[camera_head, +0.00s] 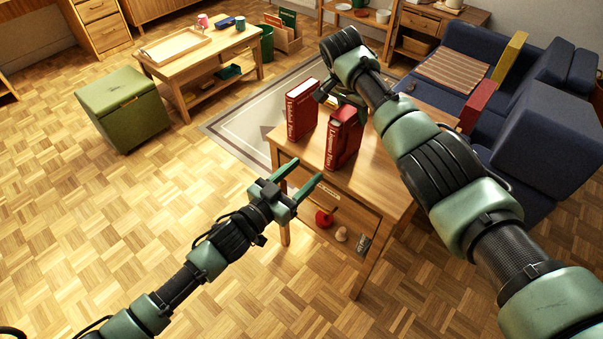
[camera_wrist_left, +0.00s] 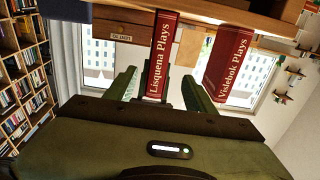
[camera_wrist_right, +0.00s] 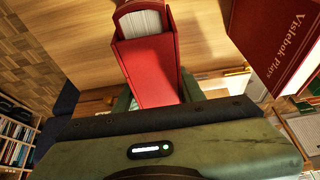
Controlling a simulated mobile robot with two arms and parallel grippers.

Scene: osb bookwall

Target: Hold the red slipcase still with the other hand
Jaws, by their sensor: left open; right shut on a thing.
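The red slipcase (camera_wrist_right: 150,85) stands on the small wooden table. In the head view its spine side (camera_head: 337,147) faces my left arm; the left wrist view shows the title Lisquena Plays (camera_wrist_left: 161,60). White page tops (camera_wrist_right: 142,24) and a rounded red spine show at its far end in the right wrist view. My right gripper (camera_head: 342,97) is shut on the slipcase's back end, its fingers mostly hidden. My left gripper (camera_head: 293,190) is open and empty, apart from the slipcase on the spine side. In the left wrist view its fingers (camera_wrist_left: 160,90) frame the spine.
A second red volume, Vislebok Plays (camera_head: 301,110), stands to the left on the same table (camera_head: 280,150). A shelf below holds small objects. A green stool (camera_head: 122,107), a low table (camera_head: 195,65) and a blue sofa (camera_head: 465,45) stand farther off. Floor at left is clear.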

